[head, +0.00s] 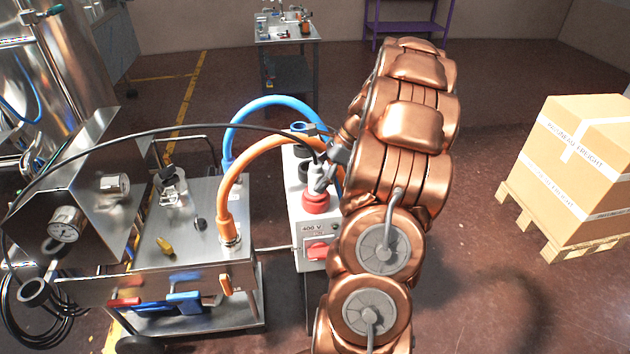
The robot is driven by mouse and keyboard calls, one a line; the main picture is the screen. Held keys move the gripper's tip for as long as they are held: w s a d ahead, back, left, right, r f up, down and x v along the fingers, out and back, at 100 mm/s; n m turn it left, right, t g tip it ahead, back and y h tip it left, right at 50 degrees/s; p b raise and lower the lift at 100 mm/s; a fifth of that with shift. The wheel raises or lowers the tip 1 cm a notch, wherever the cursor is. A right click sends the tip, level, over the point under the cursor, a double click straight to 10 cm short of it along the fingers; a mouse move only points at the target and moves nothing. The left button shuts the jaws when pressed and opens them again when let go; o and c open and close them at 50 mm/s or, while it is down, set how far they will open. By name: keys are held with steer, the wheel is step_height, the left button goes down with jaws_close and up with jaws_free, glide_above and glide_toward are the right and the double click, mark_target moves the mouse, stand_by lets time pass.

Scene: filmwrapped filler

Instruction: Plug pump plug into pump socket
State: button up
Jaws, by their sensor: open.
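The pump plug (315,172) is a pale grey body with a black cable running from its top. It stands roughly upright directly above a red round part (316,204) on top of the white 400 V box (311,228), which looks like the pump socket. I cannot tell how deep the plug sits in it. My gripper (325,181) is open, its dark fingers close beside the plug's right side. Most of the gripper is hidden behind my copper-coloured arm, so contact with the plug is unclear.
A steel pump cart (190,240) with orange (232,185) and blue (245,108) hoses stands left of the box. The black cable (150,133) arches over it. A carton (575,165) on a pallet stands right. A grey workbench (288,40) is behind. Floor between arm and carton is clear.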

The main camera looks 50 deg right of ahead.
steer(key=v, duration=1)
steer(key=shift+a, duration=0.1)
